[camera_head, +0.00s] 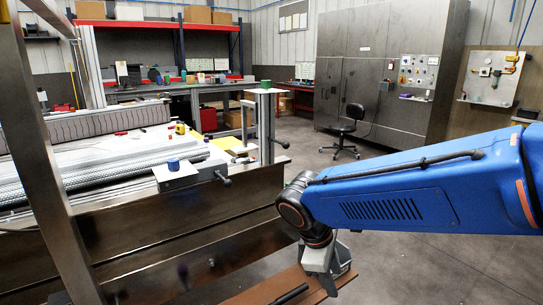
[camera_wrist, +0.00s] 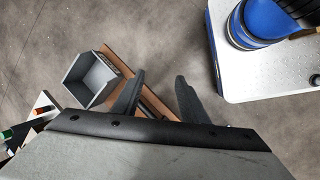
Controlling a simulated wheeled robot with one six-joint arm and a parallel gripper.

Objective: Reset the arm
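My blue arm reaches in from the right in the head view, bent down at its dark wrist joint. The grey end of the arm hangs beside the conveyor frame (camera_head: 190,222), over a brown board. My gripper (camera_wrist: 159,80) shows in the wrist view as two dark fingers set apart. Nothing is held between them. The brown board (camera_wrist: 152,100) shows below and behind the fingers.
A grey open bin (camera_wrist: 69,92) is empty, left of the fingers. The conveyor's metal post (camera_head: 45,160) stands at left. A blue-topped box (camera_head: 176,176) sits on the frame's edge. A black chair (camera_head: 346,128) stands farther back.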

